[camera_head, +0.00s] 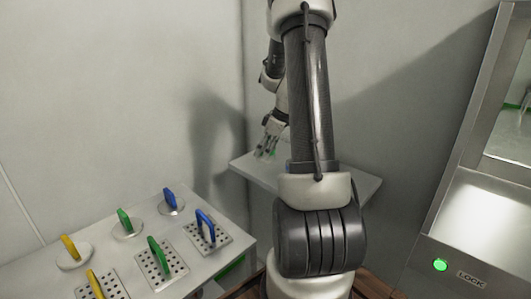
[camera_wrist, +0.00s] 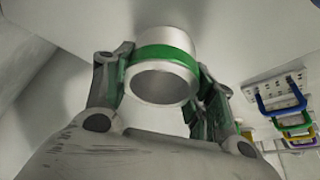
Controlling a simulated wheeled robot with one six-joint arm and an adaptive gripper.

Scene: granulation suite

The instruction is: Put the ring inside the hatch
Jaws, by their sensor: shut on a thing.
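My gripper (camera_wrist: 165,68) is shut on a metal ring (camera_wrist: 163,88) with a green band around it. The fingers press on opposite sides, and the ring's round opening shows in the wrist view. In the head view, my gripper (camera_head: 268,150) is small and far off, over the left part of a white shelf by the wall. Whether the ring touches the shelf cannot be told. A steel-framed hatch (camera_head: 462,125) stands at the right edge, with a bright metal surface inside, a green light and a LOCK label below. It is cut off by the picture edge.
A light table (camera_head: 130,232) at lower left bears perforated plates and round discs with blue, green and yellow handles. The white shelf (camera_head: 362,184) stands behind my arm, which hides part of it. Plain walls close off the back.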

